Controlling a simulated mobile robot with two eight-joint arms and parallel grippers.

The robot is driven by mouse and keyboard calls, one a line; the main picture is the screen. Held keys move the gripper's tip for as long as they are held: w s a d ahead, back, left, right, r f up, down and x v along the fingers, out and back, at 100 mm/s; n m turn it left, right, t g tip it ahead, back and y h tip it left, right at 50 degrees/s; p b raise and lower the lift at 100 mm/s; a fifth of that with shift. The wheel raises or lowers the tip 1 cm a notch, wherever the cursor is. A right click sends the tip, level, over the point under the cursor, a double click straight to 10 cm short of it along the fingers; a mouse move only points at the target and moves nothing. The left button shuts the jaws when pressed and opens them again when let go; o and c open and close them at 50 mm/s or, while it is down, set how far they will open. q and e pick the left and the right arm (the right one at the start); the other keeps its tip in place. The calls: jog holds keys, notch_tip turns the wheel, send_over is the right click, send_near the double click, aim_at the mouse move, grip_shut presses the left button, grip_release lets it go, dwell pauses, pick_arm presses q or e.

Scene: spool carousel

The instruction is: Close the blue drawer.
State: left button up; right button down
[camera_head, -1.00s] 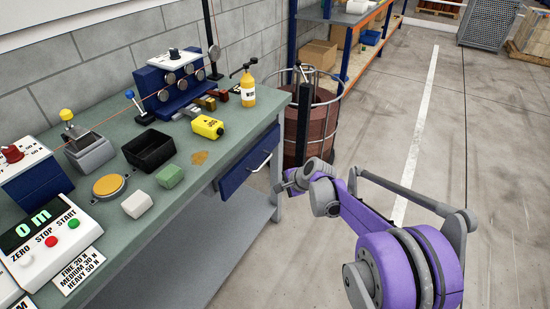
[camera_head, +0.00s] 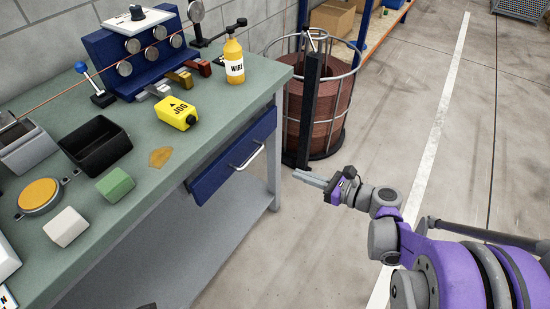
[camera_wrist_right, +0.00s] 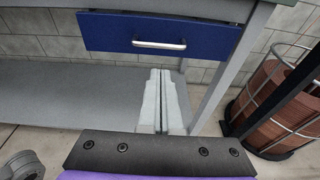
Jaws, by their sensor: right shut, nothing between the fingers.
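The blue drawer (camera_head: 215,172) is under the right end of the green workbench, with a silver bar handle (camera_head: 249,157) on its front. Its front stands out a little from the bench edge; how far it is open is hard to tell. In the right wrist view the drawer (camera_wrist_right: 110,32) and its handle (camera_wrist_right: 158,44) are ahead of the fingers. My right gripper (camera_head: 298,176) is shut and empty, to the right of the drawer front and apart from it, pointing toward the bench. My left gripper is not in view.
The green workbench (camera_head: 190,145) carries a yellow JOG box (camera_head: 172,112), a yellow wire bottle (camera_head: 234,62), a black tray (camera_head: 95,147) and blocks. A wire drum (camera_head: 320,110) in a cage with a black post (camera_head: 306,110) stands behind my right gripper. The floor at right is clear.

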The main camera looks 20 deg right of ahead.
jog(key=b, duration=0.2)
send_near(242, 152)
jog(key=w+a+f, duration=0.1)
jog(key=f, duration=0.1)
jog(key=shift+w+a+r, duration=0.1)
jog(key=shift+w+r, duration=0.05)
jog(key=shift+w, duration=0.2)
jog(key=x, duration=0.2)
jog(key=r+x, duration=0.1)
jog(key=x, duration=0.1)
jog(key=shift+w+a+f, duration=0.1)
dwell(0.3)
